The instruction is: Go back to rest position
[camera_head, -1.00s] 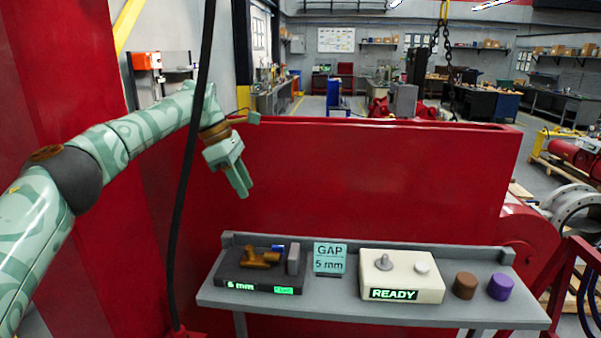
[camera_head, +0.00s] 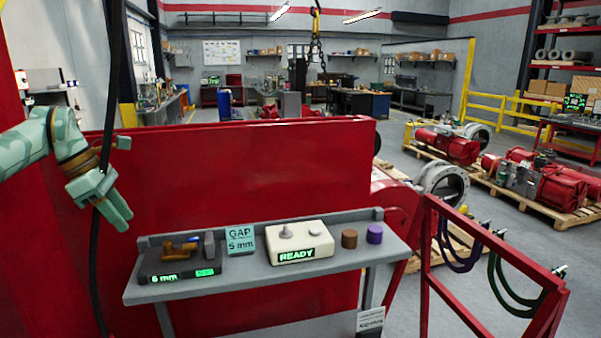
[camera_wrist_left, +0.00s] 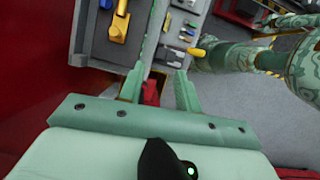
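My left gripper (camera_head: 116,213) hangs at the left of the head view, above and left of the grey bench (camera_head: 340,268), apart from it. In the left wrist view its two fingers (camera_wrist_left: 160,92) stand apart with nothing between them. The dark fixture (camera_head: 160,262) on the bench holds a brass part (camera_head: 178,248), with a blue piece and a grey block beside it. Its display seems to read 6 mm. My right arm (camera_wrist_left: 232,58) shows at the upper right of the left wrist view, with a yellow piece at its end; its fingers cannot be made out.
A sign (camera_head: 240,240) reads GAP 5 mm. A cream box (camera_head: 300,245) shows READY. A brown cap (camera_head: 349,239) and a purple cap (camera_head: 375,234) stand beside it. A black cable hangs by my left gripper.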

